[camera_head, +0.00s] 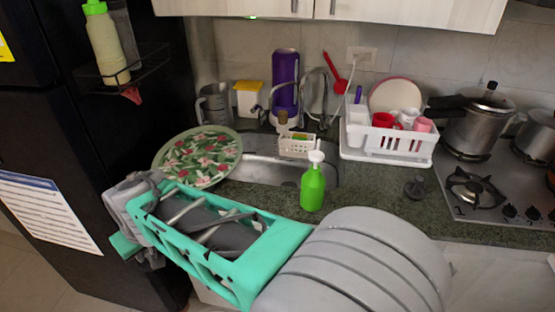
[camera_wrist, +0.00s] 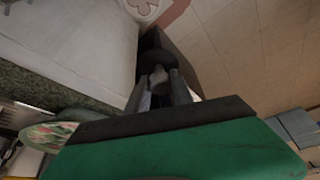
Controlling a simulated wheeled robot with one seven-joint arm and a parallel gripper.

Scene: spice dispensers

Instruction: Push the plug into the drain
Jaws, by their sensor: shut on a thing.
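My gripper (camera_wrist: 160,78) is shut, with a grey, knob-like piece between its fingers. A dark rounded thing (camera_wrist: 156,39) shows just beyond the fingertips and may be the plug's body; the view is too dim to be sure. In the head view my wrist is at the left, beside the fridge, and the fingers are hidden. The steel sink (camera_head: 262,171) is set in the counter, to the right of my wrist. Its drain cannot be made out. A small black knobbed piece (camera_head: 415,188) lies on the counter left of the stove; I cannot tell what it is.
A floral plate (camera_head: 198,158) leans at the sink's left. A green soap bottle (camera_head: 313,188) stands at its front edge. A white dish rack (camera_head: 390,145) and the stove (camera_head: 495,182) are to the right. The dark fridge (camera_head: 95,140) is close by my wrist.

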